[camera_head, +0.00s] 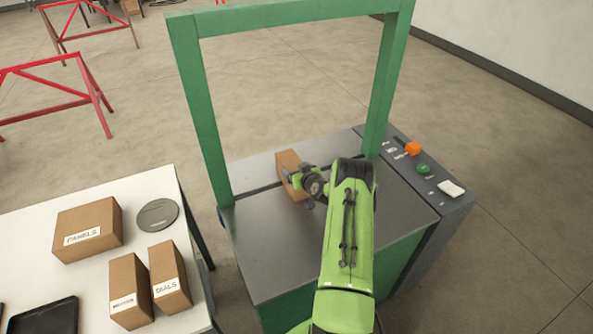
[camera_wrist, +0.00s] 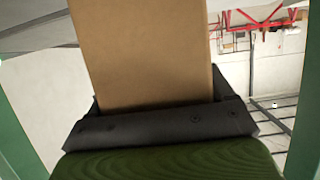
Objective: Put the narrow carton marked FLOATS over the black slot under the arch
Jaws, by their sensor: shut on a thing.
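My gripper (camera_head: 304,184) is shut on a narrow brown carton (camera_head: 289,167), under the green arch (camera_head: 203,115) of the strapping machine. The carton also fills the upper middle of the wrist view (camera_wrist: 142,50), with the dark jaws (camera_wrist: 160,122) across its near end. No label shows on its visible faces, so I cannot read FLOATS. The black slot (camera_head: 256,190) is a thin dark line across the grey machine top (camera_head: 280,250). The carton and gripper hide the slot's middle. The carton appears in line with it; whether it touches the top I cannot tell.
A white table (camera_head: 100,195) at left holds cartons marked PANELS (camera_head: 88,230) and DIALS (camera_head: 170,278), another narrow carton (camera_head: 130,290), a grey disc (camera_head: 157,215) and a black tray (camera_head: 45,316). A control panel (camera_head: 430,185) lines the machine's right side. Red trestles (camera_head: 55,95) stand behind.

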